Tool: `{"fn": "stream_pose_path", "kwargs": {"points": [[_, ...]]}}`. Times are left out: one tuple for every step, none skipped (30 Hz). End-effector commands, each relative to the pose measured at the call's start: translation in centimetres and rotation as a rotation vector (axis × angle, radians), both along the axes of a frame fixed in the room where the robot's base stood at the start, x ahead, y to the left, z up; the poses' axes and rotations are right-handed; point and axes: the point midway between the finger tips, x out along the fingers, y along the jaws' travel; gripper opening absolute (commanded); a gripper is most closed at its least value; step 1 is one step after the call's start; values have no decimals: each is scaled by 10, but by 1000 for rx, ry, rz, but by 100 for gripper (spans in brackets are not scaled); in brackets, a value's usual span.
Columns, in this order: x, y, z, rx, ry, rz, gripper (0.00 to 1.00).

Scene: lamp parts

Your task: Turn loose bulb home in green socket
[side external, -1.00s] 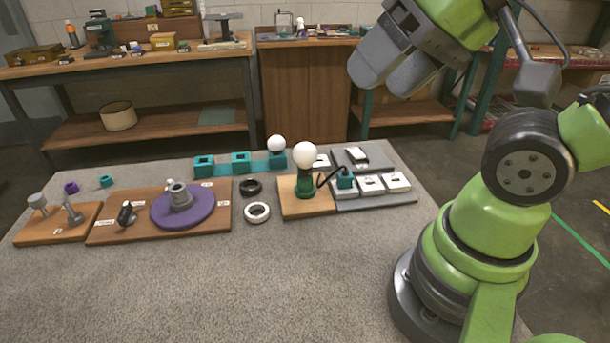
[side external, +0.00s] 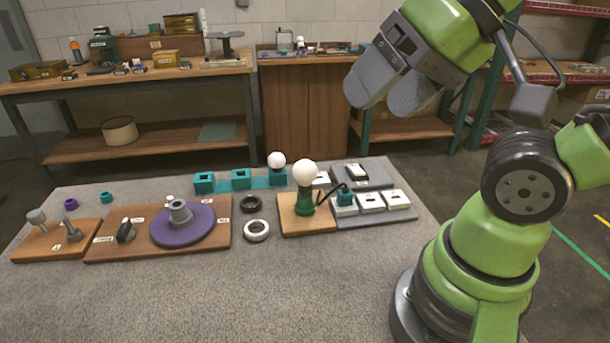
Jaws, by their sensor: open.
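A white bulb (side external: 305,174) stands in the green socket (side external: 304,200) on a small wooden board (side external: 307,226). The bulb looks slightly tilted; how deep it sits in the socket cannot be told. A second white bulb (side external: 276,160) sits on the right end of a teal holder (side external: 241,180) behind. My gripper (side external: 382,98) is high above the table, to the upper right of the socket bulb. It is open, empty and well apart from both bulbs.
Right of the socket is a grey board (side external: 375,220) with white blocks and a teal plug on a dark cable. Left are a black ring (side external: 251,204), a white ring (side external: 256,230) and a purple disc (side external: 182,224) on wood. The front of the table is clear.

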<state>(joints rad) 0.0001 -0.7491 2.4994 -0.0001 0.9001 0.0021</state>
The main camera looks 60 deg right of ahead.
Motion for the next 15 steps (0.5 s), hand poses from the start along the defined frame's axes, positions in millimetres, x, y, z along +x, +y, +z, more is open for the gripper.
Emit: {"fn": "stream_pose_path", "kwargs": {"points": [[2,0,0,5,6,-11,78],[3,-1,1,12,14,-24,78],[7,-2,1,26,32,-54,78],[11,-3,2,43,51,-86,78],[16,-5,2,61,72,-125,78],[24,-8,3,91,109,-191,78],[31,-10,3,117,138,-250,78],[39,-13,2,144,170,-315,78],[50,-18,0,180,213,-409,78],[58,-21,-1,209,246,-483,78],[67,-25,-4,235,277,-559,78],[79,-31,-7,269,315,-660,78],[87,-35,-11,294,344,-738,78],[96,-40,-16,316,371,-816,78],[106,-46,-22,346,405,-921,78]]}}
